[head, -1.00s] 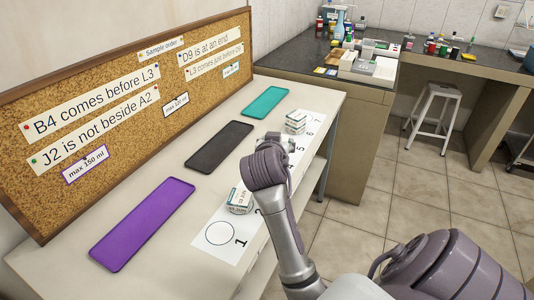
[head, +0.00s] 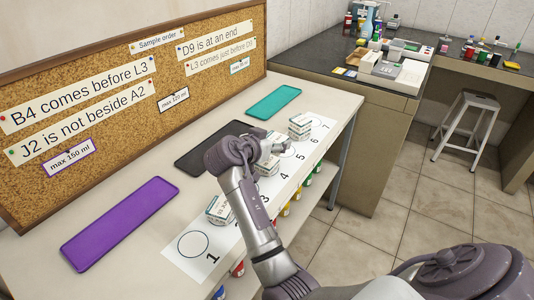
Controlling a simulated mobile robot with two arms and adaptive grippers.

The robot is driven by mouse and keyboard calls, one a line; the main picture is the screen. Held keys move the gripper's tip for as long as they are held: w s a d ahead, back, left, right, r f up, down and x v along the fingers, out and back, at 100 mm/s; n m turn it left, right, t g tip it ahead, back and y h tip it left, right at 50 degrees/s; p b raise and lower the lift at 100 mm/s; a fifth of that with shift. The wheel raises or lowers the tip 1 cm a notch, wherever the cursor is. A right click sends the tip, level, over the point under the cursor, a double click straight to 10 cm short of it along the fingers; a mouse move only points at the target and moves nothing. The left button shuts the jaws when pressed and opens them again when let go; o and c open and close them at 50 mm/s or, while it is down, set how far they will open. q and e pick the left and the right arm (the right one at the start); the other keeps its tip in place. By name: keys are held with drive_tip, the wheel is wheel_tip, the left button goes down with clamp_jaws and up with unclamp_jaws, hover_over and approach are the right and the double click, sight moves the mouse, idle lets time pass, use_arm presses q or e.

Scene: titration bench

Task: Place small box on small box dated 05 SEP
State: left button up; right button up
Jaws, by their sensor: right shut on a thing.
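One small white box (head: 220,208) with dark print sits near the 2 on the numbered white strip (head: 183,258). Another small white box (head: 300,127) stands toward the far end, near the 6; it looks taller than the near one. A third small white box (head: 268,166) shows beside my right gripper (head: 266,149), partly hidden by my wrist. My right gripper is shut, apparently on this third box; whether the box touches the strip I cannot tell. The dates are too small to read. My left gripper is not in view.
Purple (head: 121,222), black (head: 190,158) and teal (head: 274,101) trays lie along the corkboard (head: 110,85). Small coloured bottles (head: 284,210) stand on a shelf below the table. A dark bench (head: 332,60) and a white stool (head: 467,118) are beyond.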

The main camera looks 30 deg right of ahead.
drive_tip(key=w, duration=0.1)
drive_tip(key=w+f, duration=0.2)
drive_tip(key=shift+a, duration=0.3)
drive_tip(key=shift+f, duration=0.25)
wheel_tip(320, 180, down, 3)
drive_tip(key=shift+s+f, duration=0.1)
drive_tip(key=shift+f, duration=0.05)
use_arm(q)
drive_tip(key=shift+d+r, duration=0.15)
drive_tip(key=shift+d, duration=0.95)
use_arm(e)
drive_tip(key=shift+f, duration=0.1)
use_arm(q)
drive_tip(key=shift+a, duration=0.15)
use_arm(e)
drive_tip(key=o, duration=1.2)
drive_tip(key=shift+f, duration=0.1)
drive_tip(key=shift+c, duration=0.2)
